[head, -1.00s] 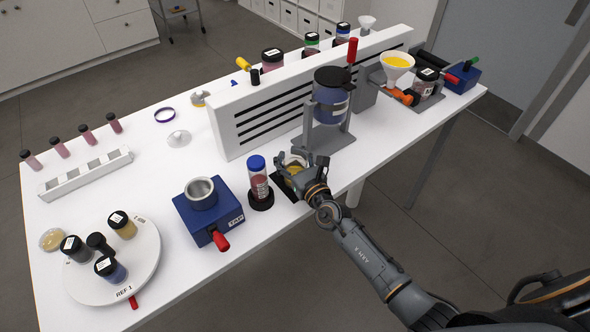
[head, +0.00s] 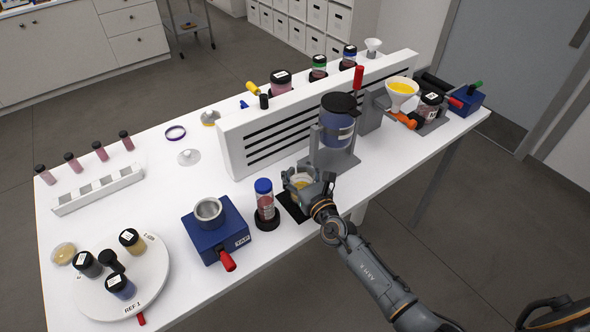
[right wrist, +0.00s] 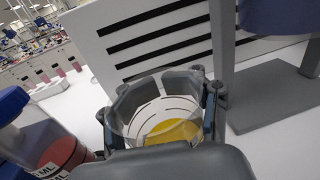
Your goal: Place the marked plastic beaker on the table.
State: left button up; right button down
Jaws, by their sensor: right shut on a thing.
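The marked plastic beaker (head: 301,181) is clear, with yellow material in its bottom. It is at the front edge of the table (head: 140,215), over or beside a black pad (head: 291,207). My right gripper (head: 306,182) is shut on the beaker, its fingers on both sides of the wall. In the right wrist view the beaker (right wrist: 165,112) shows upright between the fingers, with its rim and dark level lines visible. Its base is hidden, so I cannot tell if it touches the pad. My left gripper is not in view.
A blue-capped jar (head: 265,203) on a dark round base stands just left of the beaker. A blue tap box (head: 214,230) is further left. A grey stand with a blue container (head: 336,128) is behind right. The slotted white panel (head: 262,135) is behind.

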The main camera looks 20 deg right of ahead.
jog(key=s+a+r+p, duration=0.3)
jog(key=s+r+p, duration=0.4)
jog(key=s+r, duration=0.3)
jog(key=s, duration=0.3)
jog(key=shift+s+a, duration=0.2)
jog(key=shift+s, duration=0.1)
jog(key=shift+s, duration=0.1)
